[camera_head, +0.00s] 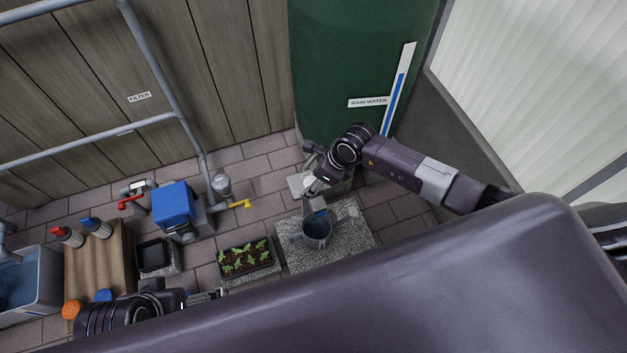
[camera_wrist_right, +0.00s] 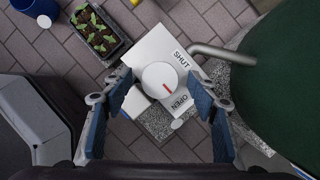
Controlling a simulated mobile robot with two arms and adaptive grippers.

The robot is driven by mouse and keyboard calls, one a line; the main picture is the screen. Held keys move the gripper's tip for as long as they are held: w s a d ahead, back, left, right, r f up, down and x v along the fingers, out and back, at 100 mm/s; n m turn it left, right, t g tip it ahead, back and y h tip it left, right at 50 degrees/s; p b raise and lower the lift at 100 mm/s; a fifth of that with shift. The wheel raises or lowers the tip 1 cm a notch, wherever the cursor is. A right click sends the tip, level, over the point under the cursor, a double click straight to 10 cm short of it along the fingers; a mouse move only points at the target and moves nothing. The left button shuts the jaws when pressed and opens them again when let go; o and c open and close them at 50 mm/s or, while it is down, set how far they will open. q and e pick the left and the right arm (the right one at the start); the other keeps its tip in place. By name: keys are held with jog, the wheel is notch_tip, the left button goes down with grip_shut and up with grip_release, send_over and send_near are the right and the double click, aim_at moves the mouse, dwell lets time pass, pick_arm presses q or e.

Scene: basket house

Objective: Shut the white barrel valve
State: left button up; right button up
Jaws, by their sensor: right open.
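A grey watering can (camera_head: 317,231) stands on a stone slab (camera_head: 353,243) below the valve. A seedling tray (camera_head: 246,260) is left of it. A blue-topped pump (camera_head: 174,203), a yellow-handled valve (camera_head: 240,204) and a wooden crate (camera_head: 112,254) stand further left.

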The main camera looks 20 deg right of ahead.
jog(key=c, duration=1.2)
jog(key=shift+o, duration=0.2)
